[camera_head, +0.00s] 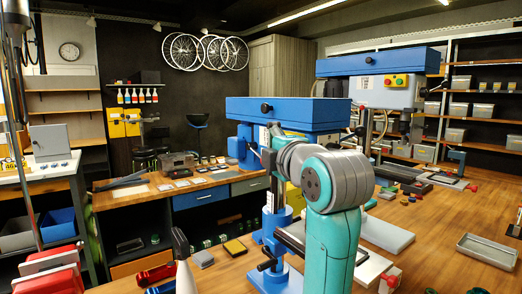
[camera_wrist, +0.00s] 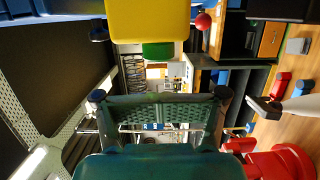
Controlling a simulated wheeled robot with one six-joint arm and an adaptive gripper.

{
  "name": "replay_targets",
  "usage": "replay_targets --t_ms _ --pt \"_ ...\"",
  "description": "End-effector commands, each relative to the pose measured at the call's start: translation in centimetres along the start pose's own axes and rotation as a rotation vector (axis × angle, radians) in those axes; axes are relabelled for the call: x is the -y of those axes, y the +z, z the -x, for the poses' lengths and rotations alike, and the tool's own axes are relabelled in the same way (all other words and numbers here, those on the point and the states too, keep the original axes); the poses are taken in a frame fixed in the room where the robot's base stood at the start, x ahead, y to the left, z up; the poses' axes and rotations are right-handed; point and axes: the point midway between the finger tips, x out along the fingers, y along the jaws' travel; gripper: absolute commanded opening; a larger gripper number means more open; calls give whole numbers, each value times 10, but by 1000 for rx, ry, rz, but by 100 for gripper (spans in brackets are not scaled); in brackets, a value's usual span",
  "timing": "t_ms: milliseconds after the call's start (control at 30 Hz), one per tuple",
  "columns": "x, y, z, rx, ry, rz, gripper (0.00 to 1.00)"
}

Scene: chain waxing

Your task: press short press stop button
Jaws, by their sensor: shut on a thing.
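The nearer, lower blue press (camera_head: 245,108), which I take for the short press, stands on the wooden bench with my arm in front of it. A bit of yellow (camera_head: 294,198) shows beside its column, partly hidden by my arm; I see no red stop button on it. In the wrist view a yellow block (camera_wrist: 147,18) fills the top, with a green piece (camera_wrist: 158,50) below and a red ball (camera_wrist: 203,21) to its right. My gripper (camera_wrist: 160,95) shows there, its fingertips on either side of a dark green perforated piece (camera_wrist: 160,108). The head view hides my gripper.
A taller blue-and-grey press (camera_head: 378,63) stands behind, with a yellow box of red and green buttons (camera_head: 396,80). A grey tray (camera_head: 487,251) lies at right. A white cone-shaped bottle (camera_head: 184,262) and red objects (camera_head: 52,272) are in front. Some bench between them is bare.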

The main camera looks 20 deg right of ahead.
Motion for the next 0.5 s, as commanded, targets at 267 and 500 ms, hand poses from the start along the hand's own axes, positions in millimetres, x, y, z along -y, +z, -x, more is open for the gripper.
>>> replay_targets --t_ms 267,500 --pt "0 9 -2 0 -1 0 0" --pt "0 10 -2 1 -1 0 0"
